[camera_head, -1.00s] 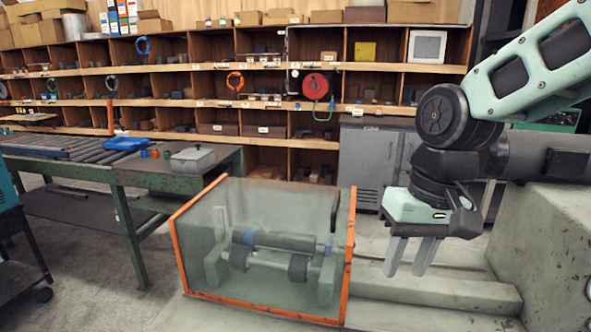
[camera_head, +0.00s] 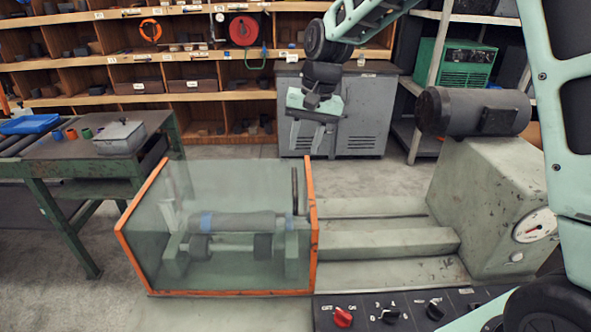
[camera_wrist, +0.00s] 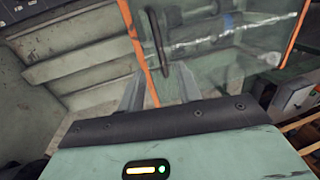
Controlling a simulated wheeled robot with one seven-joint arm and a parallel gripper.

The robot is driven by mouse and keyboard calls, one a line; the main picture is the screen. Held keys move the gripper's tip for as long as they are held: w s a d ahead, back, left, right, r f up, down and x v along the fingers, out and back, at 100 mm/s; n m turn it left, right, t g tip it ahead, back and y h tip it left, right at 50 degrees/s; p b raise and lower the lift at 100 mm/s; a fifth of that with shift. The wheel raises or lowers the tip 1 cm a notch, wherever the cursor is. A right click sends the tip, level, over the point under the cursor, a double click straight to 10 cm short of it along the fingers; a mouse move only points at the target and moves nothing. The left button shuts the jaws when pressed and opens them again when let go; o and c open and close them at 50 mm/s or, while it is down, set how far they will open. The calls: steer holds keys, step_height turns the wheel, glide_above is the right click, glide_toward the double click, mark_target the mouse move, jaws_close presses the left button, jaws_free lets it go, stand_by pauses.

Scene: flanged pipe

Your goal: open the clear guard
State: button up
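The clear guard (camera_head: 150,235) is a see-through box with orange edges, standing closed over the pipe (camera_head: 238,223) and its rollers on the machine bed. A dark upright bar handle (camera_head: 294,190) is at its upper right; the handle also shows in the wrist view (camera_wrist: 157,42). My gripper (camera_head: 307,140) hangs beyond and above the guard's right end in the head view, with nothing held. In the wrist view its two fingers (camera_wrist: 159,88) are spread, and the handle appears between them in the picture. I see no contact; the exact depth gap is hard to tell.
A grey machine housing with a motor (camera_head: 472,110) and gauge stands at the right. A control panel with knobs (camera_head: 390,312) is in front. A green bench (camera_head: 85,160) is at the left. Shelves and a grey cabinet (camera_head: 360,115) stand behind; the floor between is clear.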

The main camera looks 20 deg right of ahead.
mark_target(296, 181)
steer(key=f, duration=0.3)
steer(key=a+f+p, duration=0.1)
steer(key=f, duration=0.2)
steer(key=f+p, duration=0.1)
steer(key=f, duration=0.2)
steer(key=shift+w+a+f, duration=0.1)
steer(key=shift+w+a, duration=0.15)
steer(key=shift+a, duration=0.1)
steer(key=shift+c, duration=0.3)
jaws_close()
